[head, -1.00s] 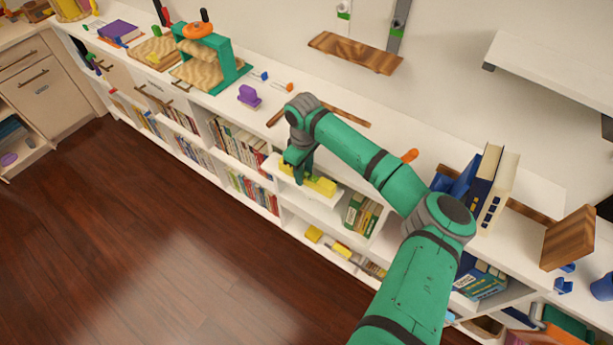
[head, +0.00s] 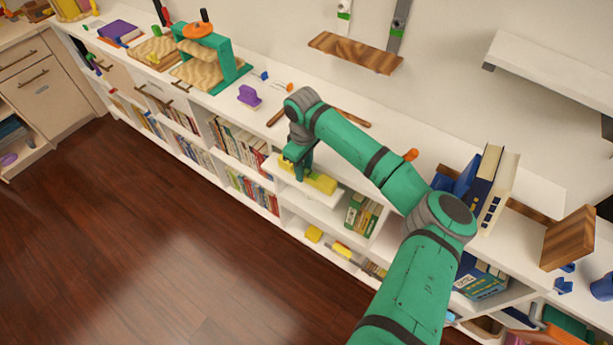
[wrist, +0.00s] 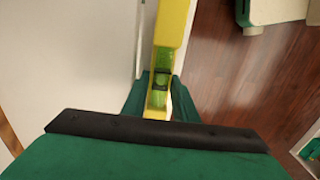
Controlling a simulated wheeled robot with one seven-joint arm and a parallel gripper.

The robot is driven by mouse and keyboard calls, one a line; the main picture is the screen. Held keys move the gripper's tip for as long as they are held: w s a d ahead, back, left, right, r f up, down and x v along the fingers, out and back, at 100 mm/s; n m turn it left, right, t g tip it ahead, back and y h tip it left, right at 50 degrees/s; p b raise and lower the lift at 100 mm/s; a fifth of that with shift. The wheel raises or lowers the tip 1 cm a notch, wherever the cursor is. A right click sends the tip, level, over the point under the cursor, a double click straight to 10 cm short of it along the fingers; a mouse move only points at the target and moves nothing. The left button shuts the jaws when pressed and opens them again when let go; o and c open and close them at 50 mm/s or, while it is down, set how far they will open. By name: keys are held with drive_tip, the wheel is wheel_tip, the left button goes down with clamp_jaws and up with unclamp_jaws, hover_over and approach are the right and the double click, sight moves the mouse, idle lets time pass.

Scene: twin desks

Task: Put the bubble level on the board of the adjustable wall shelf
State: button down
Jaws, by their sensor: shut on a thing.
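The bubble level is a long yellow bar (head: 320,183) with a green vial, held at the front edge of the white desk. My gripper (head: 303,176) is shut on it near its left part in the head view. In the wrist view the level (wrist: 172,25) runs up from between the green fingers (wrist: 160,95), with its green vial close to them. The adjustable wall shelf has a brown wooden board (head: 355,53) on grey and white wall rails, behind the desk and above it. The board's top looks bare.
A purple block (head: 249,96) and small tools lie on the desk left of my arm. Upright books (head: 490,180) and an orange-handled tool (head: 410,155) are to the right. A white wall shelf (head: 550,70) hangs at the upper right. Books fill the cubbies below.

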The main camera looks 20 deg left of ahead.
drive_tip(key=shift+r, duration=1.75)
